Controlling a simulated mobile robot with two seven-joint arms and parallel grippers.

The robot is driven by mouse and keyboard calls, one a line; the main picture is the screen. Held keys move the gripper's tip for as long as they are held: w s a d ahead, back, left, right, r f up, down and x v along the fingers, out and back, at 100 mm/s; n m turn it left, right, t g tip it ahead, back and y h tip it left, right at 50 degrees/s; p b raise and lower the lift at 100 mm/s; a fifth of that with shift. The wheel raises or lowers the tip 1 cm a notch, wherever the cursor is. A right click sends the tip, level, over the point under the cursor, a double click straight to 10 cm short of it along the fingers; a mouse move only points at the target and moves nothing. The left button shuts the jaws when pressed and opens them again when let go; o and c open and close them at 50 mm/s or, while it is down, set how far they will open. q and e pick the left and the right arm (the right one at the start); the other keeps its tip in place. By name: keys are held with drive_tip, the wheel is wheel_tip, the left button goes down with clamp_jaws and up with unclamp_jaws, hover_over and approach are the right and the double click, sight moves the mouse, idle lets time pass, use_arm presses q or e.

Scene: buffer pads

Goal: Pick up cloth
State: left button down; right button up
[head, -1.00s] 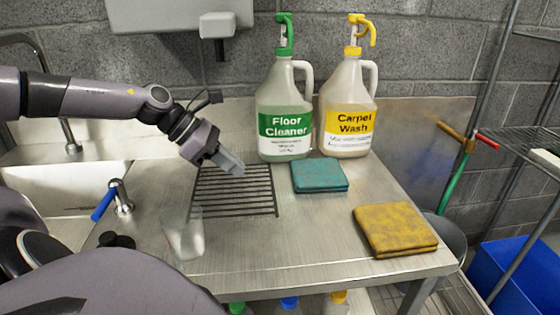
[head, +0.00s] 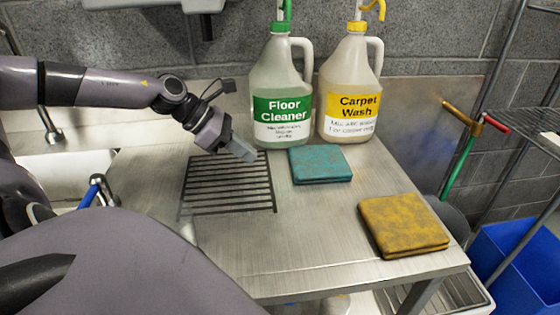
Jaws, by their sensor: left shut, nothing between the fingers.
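A folded teal cloth (head: 320,165) lies flat on the steel counter, in front of the two jugs. A folded yellow cloth (head: 403,226) lies nearer the counter's right front edge. My left gripper (head: 243,150) is shut and empty, above the back right part of the black drain grid, to the left of the teal cloth and apart from it. My right gripper is not in view.
A floor cleaner jug (head: 281,93) and a carpet wash jug (head: 349,88) stand behind the teal cloth. The black drain grid (head: 230,188) lies left of it. A sink (head: 62,172) is at the left. The counter (head: 300,243) is clear in front.

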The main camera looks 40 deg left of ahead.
sight(293, 172)
use_arm(q)
drive_tip(key=b+x, duration=0.1)
drive_tip(key=x, duration=0.4)
drive_tip(key=shift+w, duration=0.1)
drive_tip(key=shift+w+d, duration=0.2)
drive_tip(key=shift+w+d+p, duration=0.5)
drive_tip(key=shift+w+d, duration=0.3)
drive_tip(key=shift+w, duration=0.1)
drive_tip(key=shift+w+d, duration=0.15)
drive_tip(key=shift+w, duration=0.05)
drive_tip(key=shift+w+d, duration=0.15)
